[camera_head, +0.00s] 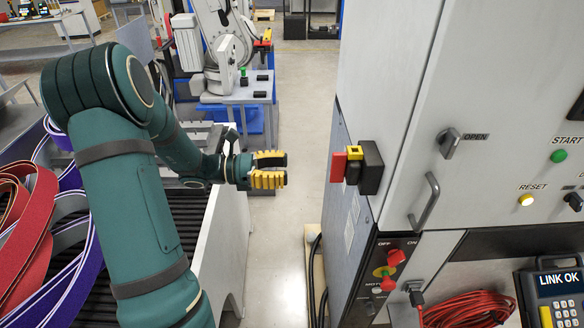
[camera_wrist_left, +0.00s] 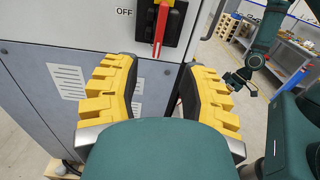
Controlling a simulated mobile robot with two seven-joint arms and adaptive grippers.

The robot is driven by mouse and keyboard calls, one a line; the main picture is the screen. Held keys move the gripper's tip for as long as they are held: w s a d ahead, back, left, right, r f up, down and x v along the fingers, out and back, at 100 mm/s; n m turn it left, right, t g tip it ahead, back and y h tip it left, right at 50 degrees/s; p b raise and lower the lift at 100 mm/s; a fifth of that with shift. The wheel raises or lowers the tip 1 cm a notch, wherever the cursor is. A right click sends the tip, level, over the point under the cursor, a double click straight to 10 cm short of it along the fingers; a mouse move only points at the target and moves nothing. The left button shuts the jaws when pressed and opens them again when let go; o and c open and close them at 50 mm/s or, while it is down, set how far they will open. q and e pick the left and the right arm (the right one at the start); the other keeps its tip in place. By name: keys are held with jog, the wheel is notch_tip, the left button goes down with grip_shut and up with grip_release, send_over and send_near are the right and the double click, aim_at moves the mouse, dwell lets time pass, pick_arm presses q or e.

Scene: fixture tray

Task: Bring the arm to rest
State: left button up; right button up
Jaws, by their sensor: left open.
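My left gripper (camera_head: 284,169) reaches forward in the head view, with its yellow-padded fingers apart and nothing between them. It is left of a switch (camera_head: 371,168) with red and yellow parts and a black body on the cabinet's side, with a gap between them. In the left wrist view, the open fingers (camera_wrist_left: 160,66) frame the cabinet side, and a red handle (camera_wrist_left: 160,24) beside an OFF label shows beyond them. A dark green arm, apparently my right one, shows at the upper right there; its dark end (camera_wrist_left: 240,84) is too small to read.
The grey cabinet (camera_head: 400,90) with a door handle (camera_head: 425,203) and buttons fills the right. A conveyor with a pale side wall (camera_head: 228,235) and coiled purple and red straps (camera_head: 40,235) lie left. A white robot arm (camera_head: 228,50) stands behind. Clear floor (camera_head: 290,100) runs between.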

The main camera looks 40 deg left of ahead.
dwell(0.5)
pick_arm(q)
jog(key=s+d+f+m+g+y+b, duration=0.35)
jog(key=d+f+m, duration=0.25)
jog(key=f, duration=0.7)
jog(key=s+d+f+m+g+y+b, duration=0.35)
jog(key=d+f+m, duration=0.2)
jog(key=f, duration=0.65)
jog(key=s+d+f+m+g+y+b, duration=0.25)
jog(key=d+f+m+g, duration=0.35)
jog(key=f, duration=0.7)
jog(key=w+d+f+m+t+b, duration=0.1)
jog(key=d+f+m+t+b, duration=0.1)
jog(key=d+m, duration=0.4)
jog(key=shift+w+d+f+t+y, duration=0.2)
jog(key=shift+d+f+t+y, duration=0.3)
jog(key=shift+f+t, duration=0.45)
jog(key=shift+r, duration=0.15)
